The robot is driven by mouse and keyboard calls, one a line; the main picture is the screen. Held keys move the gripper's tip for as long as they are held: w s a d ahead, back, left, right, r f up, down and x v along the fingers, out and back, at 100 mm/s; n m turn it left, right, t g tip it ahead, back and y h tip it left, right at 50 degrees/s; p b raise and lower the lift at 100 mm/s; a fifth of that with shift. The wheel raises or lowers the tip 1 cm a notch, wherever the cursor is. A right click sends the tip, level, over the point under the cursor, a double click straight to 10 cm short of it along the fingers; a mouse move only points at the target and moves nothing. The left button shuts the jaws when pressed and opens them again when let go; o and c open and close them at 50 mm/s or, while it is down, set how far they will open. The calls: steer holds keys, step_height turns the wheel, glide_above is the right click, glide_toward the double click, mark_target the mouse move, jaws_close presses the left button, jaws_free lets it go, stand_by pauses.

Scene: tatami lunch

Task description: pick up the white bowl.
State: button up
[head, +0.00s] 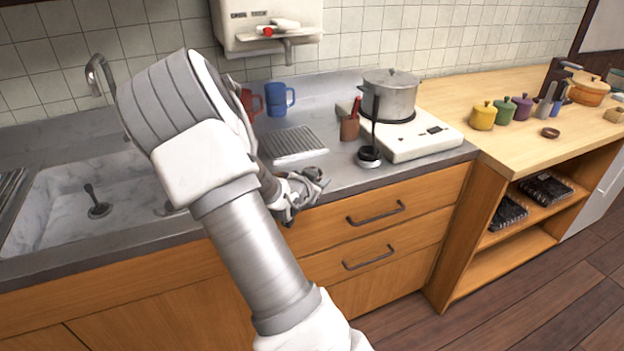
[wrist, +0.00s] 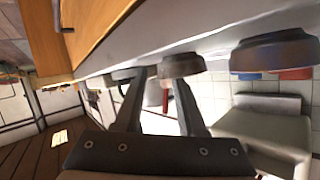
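I cannot make out a white bowl in either view; my arm hides part of the sink and counter in the head view. My gripper (head: 307,188) is at the front edge of the steel counter (head: 335,180), just in front of the ridged drying tray. In the wrist view my gripper (wrist: 156,72) has its two fingers apart, with nothing seen held between them. That view is turned and shows the counter edge and wooden cabinet front close by.
The sink (head: 50,205) is on the left. A blue mug (head: 278,98), a red mug (head: 247,103) and a ridged tray (head: 288,143) stand behind my gripper. To the right are a black ladle on a stand (head: 369,156), a utensil cup (head: 349,128) and a pot (head: 390,97) on a stove (head: 428,138).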

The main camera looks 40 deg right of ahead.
steer(key=shift+c, duration=0.2)
jaws_close()
step_height(320, 180, up, 4)
steer(key=shift+a+r+p, duration=0.1)
steer(key=shift+r+p, duration=0.05)
steer(key=shift+p, duration=0.7)
steer(key=s+d+r, duration=0.5)
steer(key=s+r, duration=0.1)
steer(key=s, duration=0.4)
steer(key=shift+s+d+r+p, duration=0.2)
steer(key=shift+s+r+p, duration=0.05)
steer(key=shift+r+p, duration=0.15)
